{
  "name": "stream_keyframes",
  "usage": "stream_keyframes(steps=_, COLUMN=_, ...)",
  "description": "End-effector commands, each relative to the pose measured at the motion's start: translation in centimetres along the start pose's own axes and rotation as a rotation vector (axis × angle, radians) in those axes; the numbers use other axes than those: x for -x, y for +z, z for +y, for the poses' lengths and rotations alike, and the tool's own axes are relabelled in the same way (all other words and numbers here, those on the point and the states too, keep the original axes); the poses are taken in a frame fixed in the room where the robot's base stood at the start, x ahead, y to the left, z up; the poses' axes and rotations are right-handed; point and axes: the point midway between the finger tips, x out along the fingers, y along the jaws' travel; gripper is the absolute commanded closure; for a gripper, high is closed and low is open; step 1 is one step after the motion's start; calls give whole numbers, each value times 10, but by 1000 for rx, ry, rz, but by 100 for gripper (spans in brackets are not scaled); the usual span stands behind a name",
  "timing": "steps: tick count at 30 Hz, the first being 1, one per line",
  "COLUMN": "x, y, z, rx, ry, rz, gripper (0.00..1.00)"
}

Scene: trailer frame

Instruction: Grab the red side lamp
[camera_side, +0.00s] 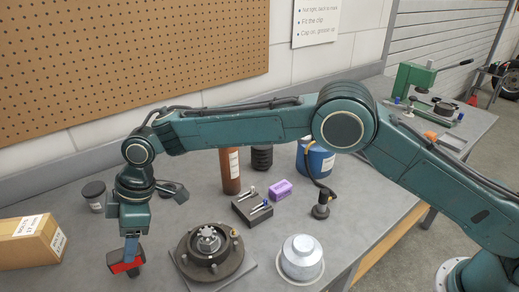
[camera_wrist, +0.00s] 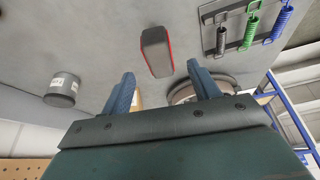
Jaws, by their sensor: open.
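The red side lamp (camera_side: 118,268) is at the lower left in the side view, with a red body and dark parts, directly under my gripper (camera_side: 131,254). A blue finger overlaps it there, so contact cannot be told. In the wrist view the lamp (camera_wrist: 155,54) shows a dark grey face with a red edge. It lies just beyond my gripper (camera_wrist: 161,72), in line with the gap between the two blue fingers. The fingers are apart with nothing between them.
A cardboard box (camera_side: 32,241) stands left of the lamp and a wheel hub (camera_side: 208,252) right of it. A dark jar (camera_side: 95,196) stands behind. Several coloured springs (camera_wrist: 250,30) show on a rack in the wrist view. A silver cap (camera_side: 301,258) sits further right.

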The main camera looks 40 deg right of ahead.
Motion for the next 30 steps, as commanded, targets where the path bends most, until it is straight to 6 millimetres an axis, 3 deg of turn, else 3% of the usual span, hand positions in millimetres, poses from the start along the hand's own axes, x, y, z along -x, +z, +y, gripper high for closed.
stream_keyframes(steps=8, x=-5, y=0, z=0, rx=0, ry=-1, rz=0, gripper=39)
stream_keyframes(steps=21, x=-48, y=-2, z=0, rx=0, ry=-1, rz=-1, gripper=39)
stream_keyframes(steps=30, x=-52, y=-3, z=0, rx=0, ry=1, rz=0, gripper=39)
